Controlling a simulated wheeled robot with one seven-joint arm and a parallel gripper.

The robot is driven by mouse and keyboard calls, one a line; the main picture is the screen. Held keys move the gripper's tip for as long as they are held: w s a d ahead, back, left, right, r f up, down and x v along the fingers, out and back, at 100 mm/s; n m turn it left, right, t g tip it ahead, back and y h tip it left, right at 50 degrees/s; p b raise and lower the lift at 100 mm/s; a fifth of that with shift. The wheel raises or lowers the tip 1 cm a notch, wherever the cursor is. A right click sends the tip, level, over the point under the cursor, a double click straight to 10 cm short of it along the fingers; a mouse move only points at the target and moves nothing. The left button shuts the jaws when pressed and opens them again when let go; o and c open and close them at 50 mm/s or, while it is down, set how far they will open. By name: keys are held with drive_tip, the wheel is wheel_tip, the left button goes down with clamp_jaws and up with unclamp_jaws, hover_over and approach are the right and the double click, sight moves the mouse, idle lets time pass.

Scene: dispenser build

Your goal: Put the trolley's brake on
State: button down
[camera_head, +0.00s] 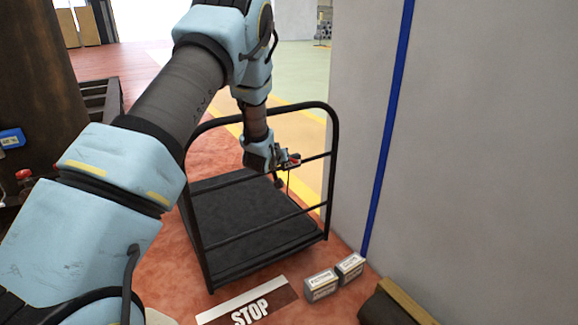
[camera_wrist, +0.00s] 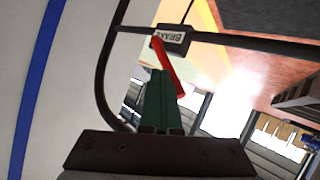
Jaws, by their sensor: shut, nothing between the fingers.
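The trolley (camera_head: 255,215) is a black flatbed with a tubular handle frame. It stands on the red floor against the grey wall. On its handle rail is a small box labelled BRAKE (camera_wrist: 172,38), with a red lever (camera_wrist: 168,68) pivoting from it. The lever slants across the wrist view toward my fingers. My gripper (camera_wrist: 160,88) has its green fingers shut and empty, their tips right at the lever. I cannot tell whether they touch it. In the head view my gripper (camera_head: 284,162) is at the handle's middle rail, and the brake box is small there.
The grey wall (camera_head: 470,130) with a blue stripe is close to the trolley's right. Two small boxes (camera_head: 335,277) sit on the floor before it, beside a STOP floor sign (camera_head: 250,305). A dark column (camera_head: 40,90) stands at left.

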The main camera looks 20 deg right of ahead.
drive_tip(key=shift+a+f+n+h+b, duration=0.4)
drive_tip(key=shift+f+h+b, duration=0.2)
drive_tip(key=shift+b, duration=0.25)
drive_tip(key=shift+d, duration=0.1)
drive_tip(key=shift+d+t+b, duration=0.3)
drive_tip(key=shift+d, duration=0.4)
